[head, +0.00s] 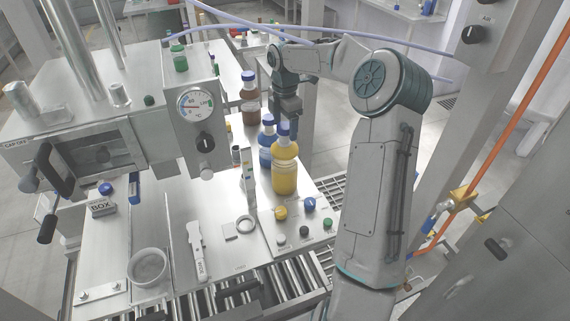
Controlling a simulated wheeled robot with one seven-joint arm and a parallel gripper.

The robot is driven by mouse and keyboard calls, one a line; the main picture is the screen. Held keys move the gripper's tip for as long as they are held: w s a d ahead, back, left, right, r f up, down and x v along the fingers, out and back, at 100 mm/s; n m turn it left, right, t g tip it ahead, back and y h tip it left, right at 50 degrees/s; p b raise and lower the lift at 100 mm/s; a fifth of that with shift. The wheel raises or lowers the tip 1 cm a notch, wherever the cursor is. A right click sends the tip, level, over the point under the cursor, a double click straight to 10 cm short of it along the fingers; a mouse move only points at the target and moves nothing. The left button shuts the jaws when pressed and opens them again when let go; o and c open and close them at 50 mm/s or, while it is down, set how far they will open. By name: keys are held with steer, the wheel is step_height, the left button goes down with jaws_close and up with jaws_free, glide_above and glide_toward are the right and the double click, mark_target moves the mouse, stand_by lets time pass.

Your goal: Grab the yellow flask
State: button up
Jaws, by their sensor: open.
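The yellow flask (285,176) stands upright on the steel worktop, to the right of its middle. My gripper (287,112) points down above and behind the cap in the picture. Its fingertips are small and partly hidden, and nothing shows between them. It is open and the flask stands on the worktop. I cannot tell how far the gripper is from the cap.
A blue flask (266,142) stands close behind the yellow one, and a brown bottle (249,98) farther back. Buttons and knobs (281,212) lie in front. A gauge panel (196,108) rises on the left. A white cup (148,267) stands at the front left.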

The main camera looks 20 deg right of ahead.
mark_target(284, 136)
steer(key=shift+f+p, duration=0.7)
steer(key=shift+f, duration=1.6)
steer(key=shift+a, duration=0.1)
steer(key=c, duration=1.5)
